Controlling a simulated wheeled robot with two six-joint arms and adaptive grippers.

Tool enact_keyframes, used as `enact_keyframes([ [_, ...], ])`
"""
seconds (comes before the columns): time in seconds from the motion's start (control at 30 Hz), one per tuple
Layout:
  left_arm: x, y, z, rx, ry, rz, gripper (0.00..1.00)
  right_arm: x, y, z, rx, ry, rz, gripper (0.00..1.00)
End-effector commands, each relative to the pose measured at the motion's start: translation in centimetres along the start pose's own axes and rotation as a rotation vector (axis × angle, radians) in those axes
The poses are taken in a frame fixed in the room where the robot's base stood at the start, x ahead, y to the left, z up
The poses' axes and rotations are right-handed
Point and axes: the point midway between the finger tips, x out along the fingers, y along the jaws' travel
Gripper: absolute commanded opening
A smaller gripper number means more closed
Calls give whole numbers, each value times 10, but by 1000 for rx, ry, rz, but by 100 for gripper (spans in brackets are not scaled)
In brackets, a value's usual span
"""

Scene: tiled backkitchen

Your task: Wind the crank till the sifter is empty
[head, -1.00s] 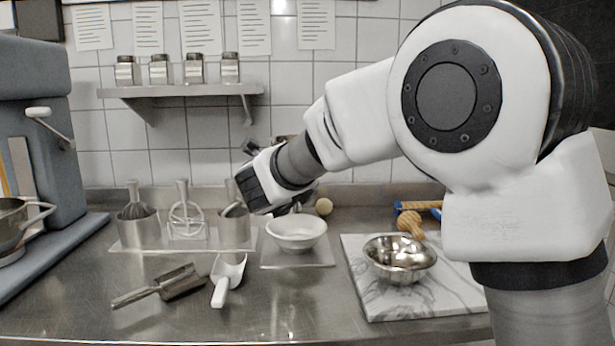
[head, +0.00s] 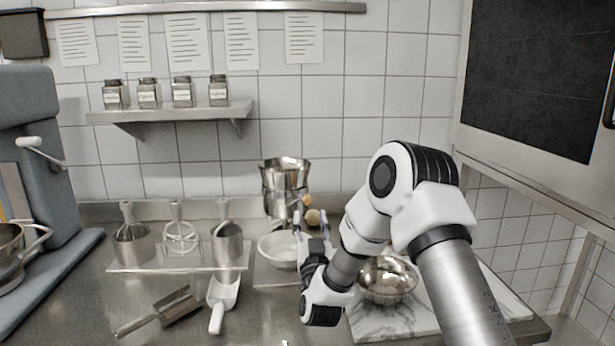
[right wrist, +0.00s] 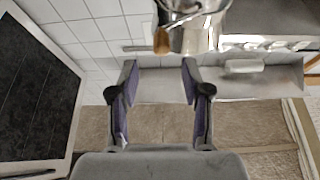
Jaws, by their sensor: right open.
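The metal sifter (head: 285,178) stands upright above the white bowl (head: 279,250) near the back of the counter. Its crank has a small wooden knob (head: 306,200) on the right side. My right gripper (head: 311,222) is open and empty, just in front of and below the knob. In the right wrist view, the sifter (right wrist: 196,20) is at the top edge. The wooden knob (right wrist: 161,41) shows beyond the gap between the open fingertips (right wrist: 158,75), apart from them. The sifter's inside is hidden. My left gripper is out of view.
A steel bowl (head: 387,280) sits on a marble board (head: 372,328) beside my right arm. A scoop (head: 222,297) and a darker metal scoop (head: 172,308) lie in front at left.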

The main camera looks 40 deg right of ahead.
Motion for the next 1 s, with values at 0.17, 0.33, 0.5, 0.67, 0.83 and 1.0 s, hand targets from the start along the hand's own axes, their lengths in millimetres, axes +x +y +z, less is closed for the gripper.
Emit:
enact_keyframes([
  [0.17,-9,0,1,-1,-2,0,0,12,1,8,-9,-18,-1,48],
  [0.33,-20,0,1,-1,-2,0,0,46,1,7,-9,-17,0,48],
  [0.5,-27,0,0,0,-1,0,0,70,1,9,-8,-17,-1,48],
  [0.67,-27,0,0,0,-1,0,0,75,0,10,-7,-19,-2,48],
  [0.83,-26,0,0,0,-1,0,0,75,0,10,-7,-19,-2,34],
  [1.0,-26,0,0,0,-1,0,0,75,0,10,-7,-19,-2,0],
])
